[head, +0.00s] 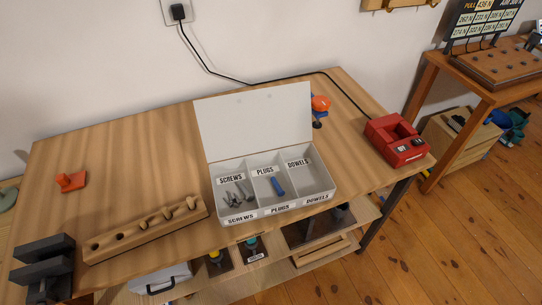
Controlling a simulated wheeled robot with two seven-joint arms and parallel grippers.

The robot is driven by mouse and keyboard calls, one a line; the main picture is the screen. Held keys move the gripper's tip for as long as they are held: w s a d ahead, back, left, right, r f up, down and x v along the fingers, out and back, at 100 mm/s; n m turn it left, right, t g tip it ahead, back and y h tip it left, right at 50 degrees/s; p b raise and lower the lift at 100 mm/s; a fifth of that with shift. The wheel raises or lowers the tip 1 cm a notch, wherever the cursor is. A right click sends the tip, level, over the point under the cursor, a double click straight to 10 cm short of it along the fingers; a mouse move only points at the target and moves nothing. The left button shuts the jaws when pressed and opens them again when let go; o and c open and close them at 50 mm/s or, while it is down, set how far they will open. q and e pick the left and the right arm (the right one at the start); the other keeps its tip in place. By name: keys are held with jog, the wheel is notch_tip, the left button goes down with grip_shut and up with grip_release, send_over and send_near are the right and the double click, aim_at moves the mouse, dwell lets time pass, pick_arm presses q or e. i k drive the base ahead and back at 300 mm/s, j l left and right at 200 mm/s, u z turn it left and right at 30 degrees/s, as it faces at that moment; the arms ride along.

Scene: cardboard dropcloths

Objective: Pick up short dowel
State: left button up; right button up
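A long wooden block (135,237) with a row of holes lies at the front left of the workbench. Small light wooden dowels stand in holes toward its right end, one at the far right (191,203) and another beside it (168,213). At this size I cannot tell for sure which is the short dowel. An open white box (326,187) stands right of the block, lid raised. Its labelled compartments hold grey screws (238,192) on the left and a blue plug (278,186) in the middle. The dowels compartment looks empty. Neither gripper is in view.
A dark grey vise-like block (42,248) is at the bench's front left corner. An orange-red object (71,181) lies at the left. An orange-blue tool (319,105) is behind the box. A red charger (396,141) with a black cable stands right. The back left is clear.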

aim_at(144, 225)
jog(key=u, duration=1.2)
